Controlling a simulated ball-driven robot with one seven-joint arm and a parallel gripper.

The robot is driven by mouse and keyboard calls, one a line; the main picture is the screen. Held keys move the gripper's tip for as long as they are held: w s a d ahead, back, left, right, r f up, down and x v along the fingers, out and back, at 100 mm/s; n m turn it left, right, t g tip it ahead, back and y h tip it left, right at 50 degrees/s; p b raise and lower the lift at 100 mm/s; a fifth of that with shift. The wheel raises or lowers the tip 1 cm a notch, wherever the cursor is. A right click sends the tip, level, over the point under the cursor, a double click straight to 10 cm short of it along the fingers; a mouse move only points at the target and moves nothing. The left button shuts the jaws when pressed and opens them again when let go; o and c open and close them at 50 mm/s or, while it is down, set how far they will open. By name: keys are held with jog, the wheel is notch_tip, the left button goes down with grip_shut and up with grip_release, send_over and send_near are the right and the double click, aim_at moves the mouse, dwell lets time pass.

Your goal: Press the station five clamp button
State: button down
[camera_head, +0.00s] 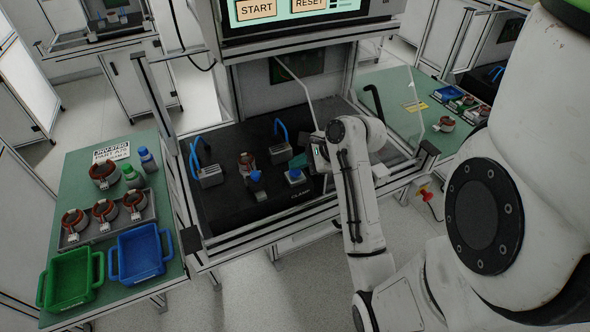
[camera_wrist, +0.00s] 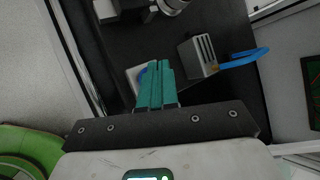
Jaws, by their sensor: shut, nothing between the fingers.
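The clamp button is a blue cap on a small pale box (camera_head: 295,177), at the front right of the station's black work surface (camera_head: 225,212), beside a printed label. I cannot tell whether the fingertips touch the button.
A grey slotted connector block (camera_head: 281,153) with a blue cable stands behind the button; another (camera_head: 210,176) stands left. A stator (camera_head: 247,164) is between them, with a blue knob (camera_head: 256,177) in front. A clear panel edge (camera_head: 300,88) slants above. A side table (camera_head: 70,190) holds bins.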

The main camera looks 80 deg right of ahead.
aim_at(298, 172)
jog(key=shift+s+a+f, duration=0.1)
jog(key=shift+a+f, duration=0.05)
jog(key=shift+f, duration=0.3)
jog(key=shift+s+a+f, duration=0.1)
jog(key=shift+f, duration=0.35)
dwell(0.8)
jog(key=shift+w+d+r+p, duration=0.15)
jog(key=shift+r+p, duration=0.5)
jog(key=shift+p, duration=0.65)
jog(key=shift+w+r, duration=0.1)
jog(key=shift+r, duration=0.05)
jog(key=shift+r+p, duration=0.35)
jog(key=shift+r, duration=0.05)
notch_tip(298, 172, up, 2)
jog(key=shift+r+p, duration=0.2)
jog(key=shift+p, duration=0.7)
jog(key=shift+r, duration=1)
jog(key=shift+d, duration=0.1)
